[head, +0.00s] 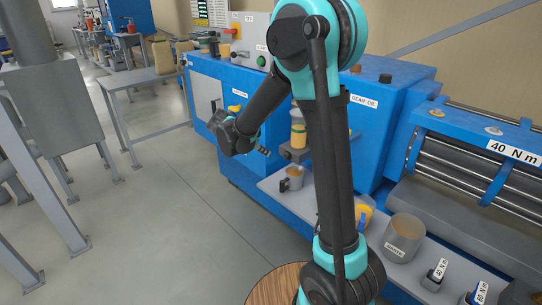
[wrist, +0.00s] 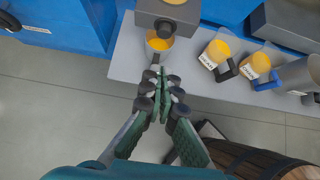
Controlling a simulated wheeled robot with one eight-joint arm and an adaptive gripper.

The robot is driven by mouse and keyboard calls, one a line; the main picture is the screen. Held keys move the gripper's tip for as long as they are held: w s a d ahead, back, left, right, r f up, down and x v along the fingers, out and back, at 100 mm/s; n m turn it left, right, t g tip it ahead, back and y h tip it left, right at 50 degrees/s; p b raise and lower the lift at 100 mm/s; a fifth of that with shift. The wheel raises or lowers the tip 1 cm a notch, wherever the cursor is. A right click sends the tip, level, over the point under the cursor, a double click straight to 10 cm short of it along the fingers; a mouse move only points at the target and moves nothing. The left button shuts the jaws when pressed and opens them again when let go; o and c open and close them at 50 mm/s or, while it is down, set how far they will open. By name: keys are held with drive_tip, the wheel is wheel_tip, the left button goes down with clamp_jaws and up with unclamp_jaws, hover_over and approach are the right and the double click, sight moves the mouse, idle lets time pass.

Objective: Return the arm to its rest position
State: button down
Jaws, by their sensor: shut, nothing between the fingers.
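My arm rises from the bottom of the head view, bends at a teal elbow and comes down toward the blue machine. My gripper (head: 263,150) is at its end, in front of the machine's side and partly hidden behind the dark wrist. In the wrist view my gripper (wrist: 160,78) is shut, its fingers together with nothing between them. Its tips point toward a grey cup (wrist: 159,42) with yellow content, under a dark spout (wrist: 172,12). The cup also shows in the head view (head: 292,180), on the machine's grey ledge, apart from the gripper.
The blue machine (head: 235,90) and its grey ledge (head: 270,187) run along the right. A grey waste container (head: 402,238) and a yellow-filled beaker (head: 364,211) stand there. A wooden barrel (wrist: 245,158) is at lower right in the wrist view. Floor (head: 150,220) is open at left.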

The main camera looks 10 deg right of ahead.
drive_tip(key=shift+s+a+r, duration=0.3)
drive_tip(key=shift+a+r, duration=0.1)
drive_tip(key=s+d+f+m+g+y, duration=0.1)
drive_tip(key=s+d+f+m+y, duration=0.2)
drive_tip(key=s+d+m, duration=0.75)
drive_tip(key=s+f+m+y, duration=0.2)
drive_tip(key=s+m, duration=0.5)
drive_tip(key=s, duration=0.1)
drive_tip(key=s+f+m+y, duration=0.2)
drive_tip(key=s+f+m, duration=0.1)
drive_tip(key=s+m, duration=0.4)
drive_tip(key=shift+s+a+m, duration=0.3)
drive_tip(key=shift+s+m, duration=0.05)
drive_tip(key=shift+s, duration=0.2)
drive_tip(key=shift+d, duration=0.15)
